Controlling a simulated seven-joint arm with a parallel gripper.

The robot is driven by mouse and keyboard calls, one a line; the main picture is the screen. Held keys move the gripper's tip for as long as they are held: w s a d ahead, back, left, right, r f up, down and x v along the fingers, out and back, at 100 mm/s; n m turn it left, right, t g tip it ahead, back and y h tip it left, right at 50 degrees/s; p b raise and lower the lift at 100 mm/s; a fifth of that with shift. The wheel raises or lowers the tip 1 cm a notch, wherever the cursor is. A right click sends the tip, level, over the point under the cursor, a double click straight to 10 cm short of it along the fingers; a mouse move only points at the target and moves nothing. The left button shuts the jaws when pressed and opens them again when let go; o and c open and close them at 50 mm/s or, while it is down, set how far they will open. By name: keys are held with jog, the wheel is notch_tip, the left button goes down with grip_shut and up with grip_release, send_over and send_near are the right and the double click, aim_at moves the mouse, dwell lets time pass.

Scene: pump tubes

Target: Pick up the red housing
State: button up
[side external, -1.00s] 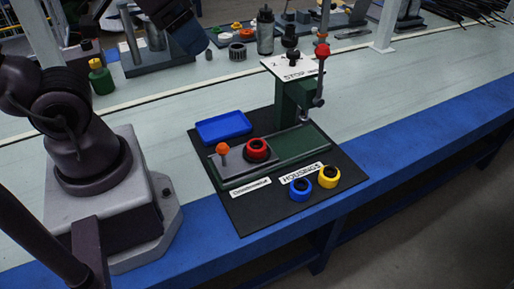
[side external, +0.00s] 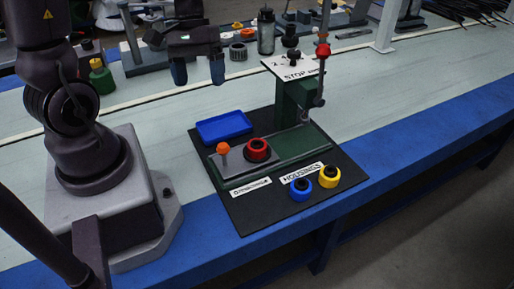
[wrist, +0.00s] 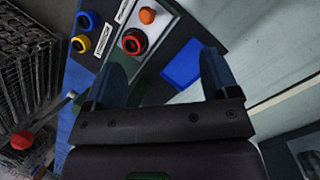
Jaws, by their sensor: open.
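The red housing (side external: 257,149) is a short red ring with a dark centre. In the wrist view the red housing (wrist: 134,41) shows ahead of the fingers, nearer the left one. My gripper (side external: 198,84) is open and empty, high above the bench and behind and left of the housing. Its two blue-grey fingers also show spread apart in the wrist view (wrist: 163,66).
A blue housing (side external: 301,188) and a yellow housing (side external: 329,176) stand at the mat's front. A blue tray (side external: 223,127) lies behind the red housing. The green press column (side external: 293,100) with its red-knobbed lever (side external: 322,51) rises at the back right. A bottle (side external: 265,32) stands farther back.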

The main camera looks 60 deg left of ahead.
jog(key=w+a+f+n+t+h, duration=0.1)
jog(key=a+f+n+t+h, duration=0.2)
jog(key=f+n, duration=0.35)
jog(key=w+a+f+n+t+h, duration=0.1)
jog(key=a+f+n+h, duration=0.1)
jog(key=f+n+h, duration=0.4)
jog(key=n+t, duration=0.1)
jog(key=t, duration=0.1)
send_near(257, 144)
jog(key=shift+x, duration=4.15)
jog(key=c, duration=1.1)
jog(key=shift+o, duration=0.2)
